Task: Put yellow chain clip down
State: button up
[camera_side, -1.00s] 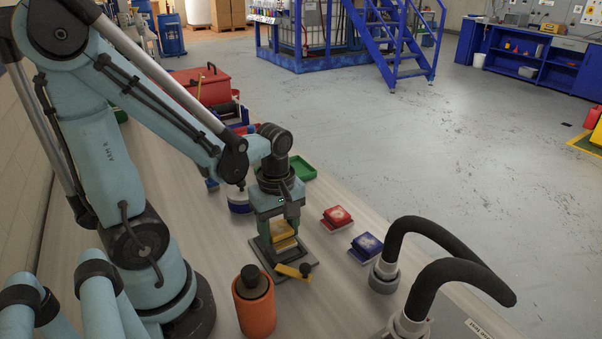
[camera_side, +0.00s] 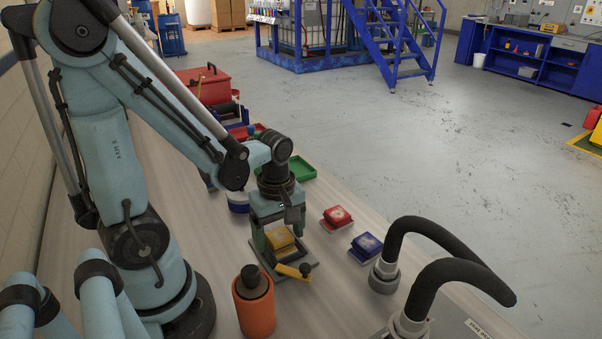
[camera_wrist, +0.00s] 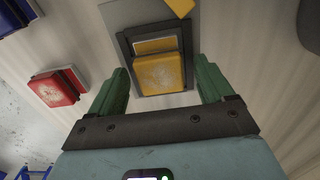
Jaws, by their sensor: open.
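The yellow chain clip (camera_side: 281,239) sits on a dark grey fixture plate (camera_side: 301,269) on the bench. In the wrist view the clip (camera_wrist: 158,72) lies inside a dark square frame (camera_wrist: 125,46), between my fingers. My gripper (camera_side: 279,240) is over the clip with its green fingers spread, one on each side. In the wrist view my gripper (camera_wrist: 164,84) is open, with a visible gap between each finger and the clip.
A red clip (camera_side: 337,216) and a blue clip (camera_side: 367,244) lie to the right on the bench. A yellow handle (camera_side: 292,271) sticks out at the plate's front. An orange cylinder (camera_side: 255,309) stands in front, black hoses (camera_side: 440,240) curve at right, and a green tray (camera_side: 302,168) lies behind.

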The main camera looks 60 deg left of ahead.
aim_at(279, 235)
jog(key=shift+r, duration=6.55)
jog(key=w+d+m+t, duration=0.2)
jog(key=m+t, duration=0.1)
jog(key=m, duration=0.6)
jog(key=w+d+f+m+t, duration=0.1)
jog(key=w+d+m+t, duration=0.2)
jog(key=m, duration=0.6)
jog(key=shift+f+t, duration=0.15)
jog(key=shift+t, duration=0.45)
